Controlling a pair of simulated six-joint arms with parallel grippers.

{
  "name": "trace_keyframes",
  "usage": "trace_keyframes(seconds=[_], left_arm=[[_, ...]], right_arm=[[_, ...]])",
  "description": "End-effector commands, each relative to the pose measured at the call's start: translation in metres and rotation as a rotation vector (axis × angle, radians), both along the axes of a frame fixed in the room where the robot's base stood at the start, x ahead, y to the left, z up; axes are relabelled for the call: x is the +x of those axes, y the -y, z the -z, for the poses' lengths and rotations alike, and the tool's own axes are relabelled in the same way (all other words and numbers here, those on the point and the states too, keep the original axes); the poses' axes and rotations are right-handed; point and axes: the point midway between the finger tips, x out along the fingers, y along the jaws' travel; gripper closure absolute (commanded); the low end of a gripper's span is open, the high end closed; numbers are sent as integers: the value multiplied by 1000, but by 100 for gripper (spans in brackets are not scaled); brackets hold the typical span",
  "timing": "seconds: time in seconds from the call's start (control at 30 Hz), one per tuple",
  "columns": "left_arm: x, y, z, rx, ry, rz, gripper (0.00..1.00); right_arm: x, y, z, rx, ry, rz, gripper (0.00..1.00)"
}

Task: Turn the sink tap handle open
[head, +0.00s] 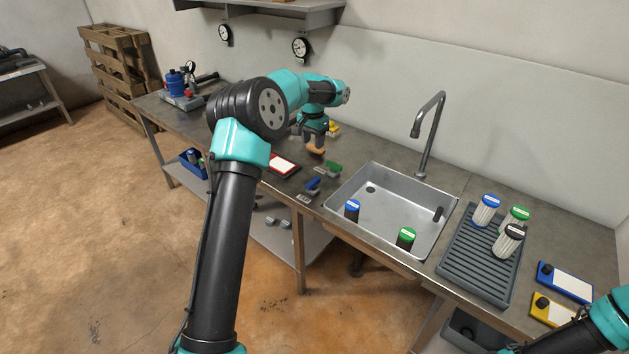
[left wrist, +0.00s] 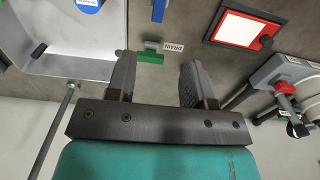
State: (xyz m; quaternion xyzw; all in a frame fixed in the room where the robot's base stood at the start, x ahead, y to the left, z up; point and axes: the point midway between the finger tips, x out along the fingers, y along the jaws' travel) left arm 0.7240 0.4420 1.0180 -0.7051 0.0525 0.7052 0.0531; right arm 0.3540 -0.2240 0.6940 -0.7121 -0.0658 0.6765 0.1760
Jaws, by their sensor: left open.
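The sink tap (head: 430,135) is a tall grey gooseneck spout behind the metal sink (head: 375,235); part of it shows in the left wrist view (left wrist: 55,130). Left of the sink, a green lever handle (head: 334,167) and a blue lever handle (head: 313,183) sit on the bench. In the left wrist view, a DRAIN label (left wrist: 173,47) lies beside the green handle (left wrist: 150,57). I cannot read which lever belongs to the tap. My left gripper (head: 313,146) points down behind the levers, open and empty, with the green handle beyond its fingers (left wrist: 156,78). My right gripper is out of view.
A ribbed tray (head: 478,265) with several cartridges is to the right. A red-framed panel (head: 283,165) lies left of the levers. A red-handled fitting (left wrist: 286,88) is close to my left gripper's right side.

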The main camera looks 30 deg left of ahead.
Motion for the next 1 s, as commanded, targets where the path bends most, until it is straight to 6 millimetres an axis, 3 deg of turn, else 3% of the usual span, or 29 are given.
trace_keyframes(seconds=[0.17,0.37,1.0], left_arm=[[0,0,7,-1,-1,0,52],[0,0,30,-2,-3,0,52],[0,0,139,-2,-2,0,52]], right_arm=[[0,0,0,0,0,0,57],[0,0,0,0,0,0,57],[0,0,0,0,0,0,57]])
